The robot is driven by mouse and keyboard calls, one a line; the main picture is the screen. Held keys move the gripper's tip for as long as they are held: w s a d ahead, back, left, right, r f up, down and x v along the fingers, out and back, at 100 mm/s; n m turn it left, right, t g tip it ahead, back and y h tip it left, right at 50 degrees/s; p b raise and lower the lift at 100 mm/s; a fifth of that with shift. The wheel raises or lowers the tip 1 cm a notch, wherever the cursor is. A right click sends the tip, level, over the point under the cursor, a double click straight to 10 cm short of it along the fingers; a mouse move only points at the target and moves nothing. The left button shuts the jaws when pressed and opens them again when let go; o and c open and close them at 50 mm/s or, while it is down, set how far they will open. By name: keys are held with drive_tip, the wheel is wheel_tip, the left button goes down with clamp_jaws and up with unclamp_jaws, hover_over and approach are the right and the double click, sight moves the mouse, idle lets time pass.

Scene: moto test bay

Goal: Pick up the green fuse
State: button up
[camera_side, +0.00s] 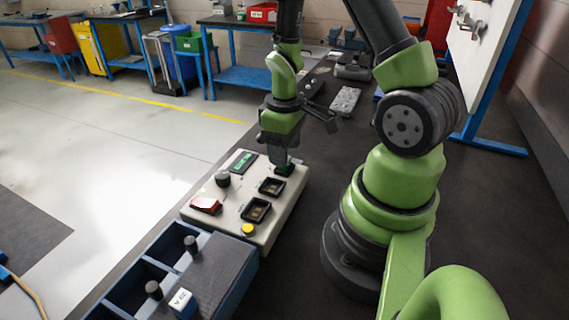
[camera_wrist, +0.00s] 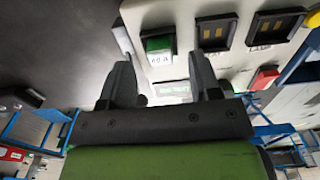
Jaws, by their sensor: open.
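The green fuse (camera_side: 285,169) sits upright at the far right corner of the beige test box (camera_side: 232,224), mostly under my gripper (camera_side: 284,157) in the side view. In the wrist view the green fuse (camera_wrist: 158,45) shows a green top and a white label marked 60 A. My gripper (camera_wrist: 161,68) is open, with one dark finger on each side of the fuse's line. The fingertips look just short of the fuse in this view, and I cannot tell whether they touch it.
Two dark sockets (camera_side: 257,210) (camera_side: 271,187) with brass contacts lie beside the fuse on the box. A red switch (camera_side: 206,205), black knob (camera_side: 223,179), yellow button (camera_side: 248,229) and green display (camera_side: 243,162) are also there. A blue tray (camera_side: 168,236) holding a 20 A fuse (camera_side: 182,303) stands in front.

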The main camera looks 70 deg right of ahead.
drive_tip(key=shift+f, duration=1.2)
drive_tip(key=c, duration=1.1)
drive_tip(key=shift+o, duration=0.2)
